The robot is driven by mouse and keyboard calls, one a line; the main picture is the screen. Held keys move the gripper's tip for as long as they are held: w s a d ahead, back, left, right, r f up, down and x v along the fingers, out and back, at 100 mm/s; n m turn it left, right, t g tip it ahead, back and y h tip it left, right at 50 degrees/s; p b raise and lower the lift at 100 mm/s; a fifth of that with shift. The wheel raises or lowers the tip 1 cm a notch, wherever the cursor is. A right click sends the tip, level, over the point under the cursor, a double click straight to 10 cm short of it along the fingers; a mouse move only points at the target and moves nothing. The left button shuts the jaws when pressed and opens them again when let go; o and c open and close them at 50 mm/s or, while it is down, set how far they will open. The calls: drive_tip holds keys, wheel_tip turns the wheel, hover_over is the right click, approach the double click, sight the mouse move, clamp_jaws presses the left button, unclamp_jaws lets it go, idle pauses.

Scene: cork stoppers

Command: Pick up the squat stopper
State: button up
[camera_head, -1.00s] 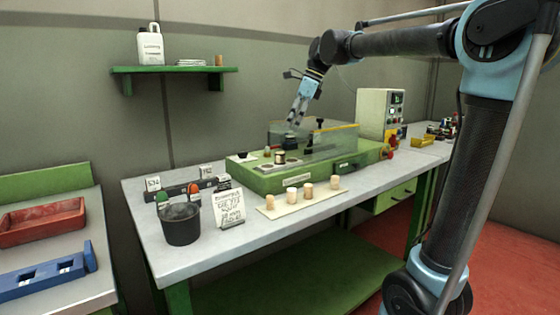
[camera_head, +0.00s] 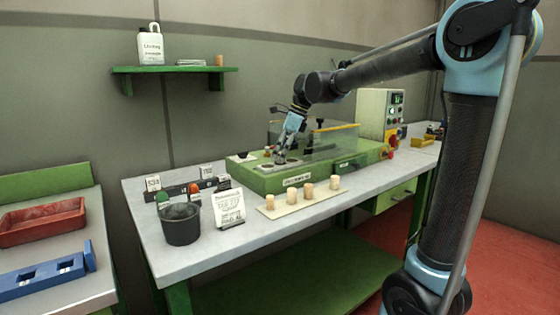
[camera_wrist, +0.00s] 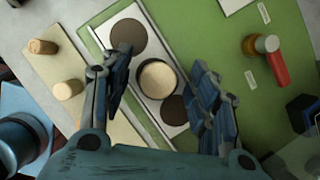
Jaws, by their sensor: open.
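In the wrist view a round, pale-topped stopper (camera_wrist: 157,79) stands on a light plate (camera_wrist: 129,12) with dark round pads, on the green machine. It looks wide and low, seen nearly from above. My gripper (camera_wrist: 159,64) is open, with one finger on each side of the stopper in this view. I cannot tell whether the fingers are down at its height or touching it. In the head view my gripper (camera_head: 280,157) points down over the front left of the green machine (camera_head: 285,183) and covers that stopper.
Several pale stoppers (camera_head: 308,190) stand on a cream board (camera_head: 270,212) in front of the machine. A clear guard (camera_head: 335,142) rises behind and right of my gripper. A red-handled part (camera_wrist: 277,68) is right of my fingers. A dark bucket (camera_head: 182,226) and a sign (camera_head: 229,209) stand left.

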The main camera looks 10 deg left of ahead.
drive_tip(key=shift+a+f, duration=0.1)
drive_tip(key=shift+f, duration=0.2)
drive_tip(key=shift+c, duration=0.6)
drive_tip(key=c, duration=0.7)
drive_tip(key=shift+c, duration=0.2)
drive_tip(key=shift+r, duration=0.15)
wheel_tip(320, 180, up, 10)
drive_tip(key=shift+f, duration=0.1)
